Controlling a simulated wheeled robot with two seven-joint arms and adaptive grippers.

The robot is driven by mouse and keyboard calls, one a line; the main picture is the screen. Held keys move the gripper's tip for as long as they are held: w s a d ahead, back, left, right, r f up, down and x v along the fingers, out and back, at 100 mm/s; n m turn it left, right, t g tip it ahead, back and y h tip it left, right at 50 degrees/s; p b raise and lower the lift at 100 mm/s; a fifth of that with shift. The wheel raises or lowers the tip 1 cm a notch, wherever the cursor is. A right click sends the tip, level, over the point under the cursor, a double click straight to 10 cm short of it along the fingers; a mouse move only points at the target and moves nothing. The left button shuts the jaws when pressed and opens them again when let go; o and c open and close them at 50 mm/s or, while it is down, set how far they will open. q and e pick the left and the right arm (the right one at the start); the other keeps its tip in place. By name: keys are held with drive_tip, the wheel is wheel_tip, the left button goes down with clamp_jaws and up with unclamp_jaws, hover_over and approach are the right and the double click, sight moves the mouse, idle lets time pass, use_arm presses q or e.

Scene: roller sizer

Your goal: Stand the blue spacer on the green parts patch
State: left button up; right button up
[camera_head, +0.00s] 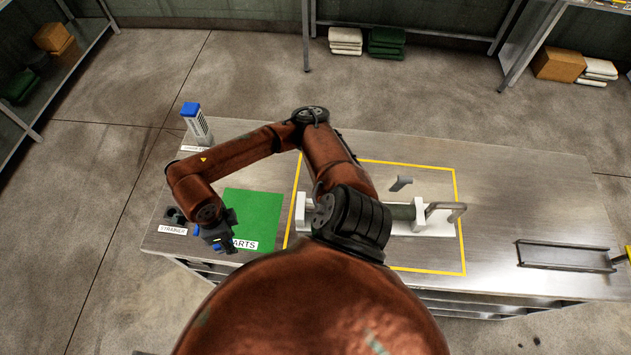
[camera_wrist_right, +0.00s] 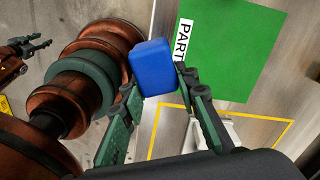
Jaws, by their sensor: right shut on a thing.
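The blue spacer (camera_wrist_right: 154,67) is a blue block with rounded corners. It sits between the green-and-black fingers of my right gripper (camera_wrist_right: 158,85), which is shut on it. In the head view my right gripper (camera_head: 218,240) hangs at the front left corner of the green parts patch (camera_head: 254,212), covering the start of its label; only bits of blue show there. The patch lies flat, with bare green surface, and also shows in the wrist view (camera_wrist_right: 225,45), to the right of the spacer. Another gripper, my left (camera_wrist_right: 28,44), is at the wrist view's left edge, fingers apart and empty.
A blue-topped white container (camera_head: 197,125) stands at the table's back left corner. A dark part (camera_head: 174,214) sits by a label at the front left. A roller fixture (camera_head: 435,222) stands inside yellow tape. A shallow tray (camera_head: 565,256) is at right. My arm covers the table's middle.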

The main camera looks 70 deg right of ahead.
drive_tip(key=shift+m, duration=0.3)
drive_tip(key=p, duration=0.2)
hover_over(253, 217)
drive_tip(key=a, duration=0.1)
drive_tip(key=f, duration=0.8)
drive_tip(key=shift+s+a+f, duration=0.15)
drive_tip(key=shift+s+f, duration=0.1)
drive_tip(key=shift+w+d+f, duration=0.1)
drive_tip(key=shift+d+f, duration=0.4)
drive_tip(key=shift+f, duration=0.15)
wheel_tip(253, 217, down, 3)
drive_tip(key=shift+d+f+p, duration=0.1)
drive_tip(key=shift+p, duration=0.2)
drive_tip(key=shift+f, duration=0.1)
